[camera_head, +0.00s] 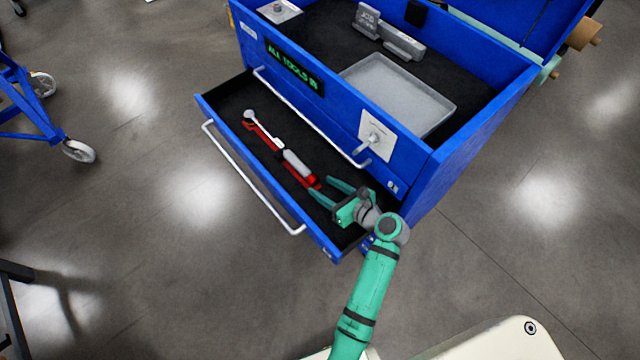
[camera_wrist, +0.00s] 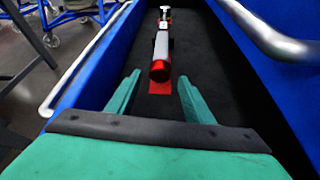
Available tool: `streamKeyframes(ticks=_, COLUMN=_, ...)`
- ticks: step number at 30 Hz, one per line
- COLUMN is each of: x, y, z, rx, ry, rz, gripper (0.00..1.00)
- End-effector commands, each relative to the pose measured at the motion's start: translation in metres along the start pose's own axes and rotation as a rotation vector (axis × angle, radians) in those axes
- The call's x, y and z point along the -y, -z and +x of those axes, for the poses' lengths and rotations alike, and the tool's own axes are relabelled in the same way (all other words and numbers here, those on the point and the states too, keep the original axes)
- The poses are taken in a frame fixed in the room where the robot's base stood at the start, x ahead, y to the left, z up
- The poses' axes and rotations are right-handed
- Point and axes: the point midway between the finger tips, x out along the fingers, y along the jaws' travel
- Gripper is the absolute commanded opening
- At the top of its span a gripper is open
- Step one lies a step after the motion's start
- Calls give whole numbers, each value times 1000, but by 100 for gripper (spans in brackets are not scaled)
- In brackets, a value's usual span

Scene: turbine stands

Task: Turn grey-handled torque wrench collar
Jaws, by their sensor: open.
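The torque wrench (camera_head: 297,161) has a grey handle and a round head at its far left end. It lies along a red holder (camera_head: 268,137) in the open, black-lined drawer (camera_head: 230,103). My gripper (camera_head: 320,189) is open at the near right end of the drawer, with its fingers pointing toward the handle end. In the wrist view the handle (camera_wrist: 161,56) lies ahead of and between the open fingertips (camera_wrist: 158,88), apart from them. The collar cannot be told clearly from the rest of the handle.
The drawer's silver pull bar (camera_head: 250,185) runs along its front. A second silver bar (camera_head: 300,118) crosses the cabinet face close behind the drawer. The blue cabinet (camera_head: 470,130) carries a grey tray (camera_head: 400,92) on top. A blue wheeled stand (camera_head: 30,110) is at left.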

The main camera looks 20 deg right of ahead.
Motion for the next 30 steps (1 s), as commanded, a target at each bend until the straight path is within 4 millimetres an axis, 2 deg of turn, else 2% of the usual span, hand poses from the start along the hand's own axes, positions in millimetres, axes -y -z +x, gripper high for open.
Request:
streamKeyframes(ticks=6, x=1, y=0, z=-43, rx=1, ry=3, rz=0, gripper=47)
streamKeyframes(ticks=12, x=1, y=0, z=-70, rx=1, ry=1, rz=0, gripper=47)
streamKeyframes(ticks=18, x=1, y=0, z=-79, rx=1, ry=1, rz=0, gripper=47)
streamKeyframes(ticks=30, x=0, y=0, z=-79, rx=0, ry=-4, rz=4, gripper=47)
